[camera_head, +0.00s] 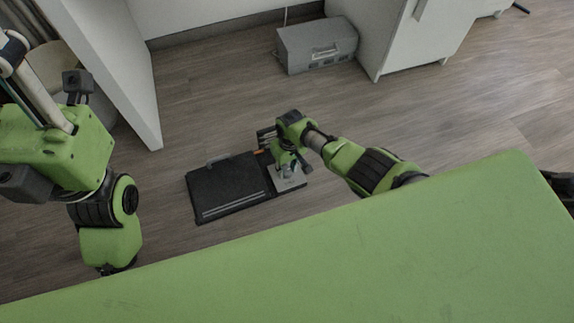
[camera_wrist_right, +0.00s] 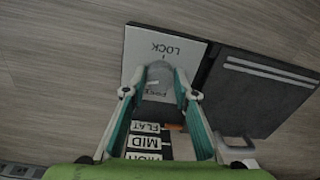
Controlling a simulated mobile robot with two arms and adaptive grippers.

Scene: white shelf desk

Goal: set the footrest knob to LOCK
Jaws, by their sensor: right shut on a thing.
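The black footrest (camera_head: 228,188) lies on the floor, with a light grey panel (camera_head: 290,183) at its right end. In the right wrist view the panel (camera_wrist_right: 135,58) appears upside down. LOCK is printed near its far edge, and a second word, seemingly FREE, is partly covered. The grey knob (camera_wrist_right: 160,72) sits between these words. My right gripper (camera_wrist_right: 161,88) is shut on the knob, one finger at each side. The right gripper (camera_head: 286,166) hides the knob in the head view. Which way the knob points is unclear. My left arm shows at the left, but its gripper is out of view.
An orange piece (camera_head: 259,152) and a strip marked FLAT, MID and HIGH (camera_wrist_right: 147,141) lie beside the panel. A grey box (camera_head: 317,45) stands by the wall, near a white cabinet (camera_head: 400,35). A white side panel (camera_head: 105,70) stands at left. Floor around the footrest is mostly clear.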

